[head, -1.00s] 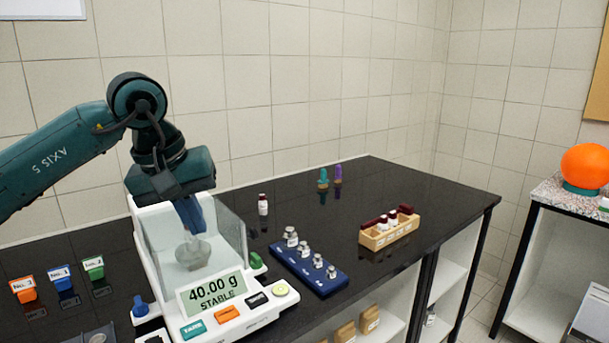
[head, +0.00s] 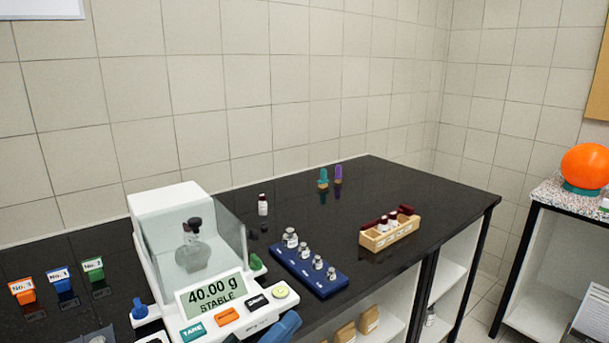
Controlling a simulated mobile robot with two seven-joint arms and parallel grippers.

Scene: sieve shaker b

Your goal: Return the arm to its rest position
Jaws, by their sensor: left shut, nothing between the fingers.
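My left gripper (head: 282,327) shows only as a blue piece at the bottom edge, in front of the balance's right front corner. It is shut and empty; most of it and its arm are out of the picture. My right gripper is not in view. The white balance (head: 168,203) stands on the black bench and reads 40.00 g STABLE on its display (head: 212,293). A clear glass vessel with a dark stopper (head: 193,255) stands upright inside its glass shield, apart from the gripper.
A blue block with several metal weights (head: 325,285) lies right of the balance. A small vial (head: 263,205) stands behind it. A wooden rack of vials (head: 391,236) is further right. Orange, blue and green labelled items (head: 58,279) stand left.

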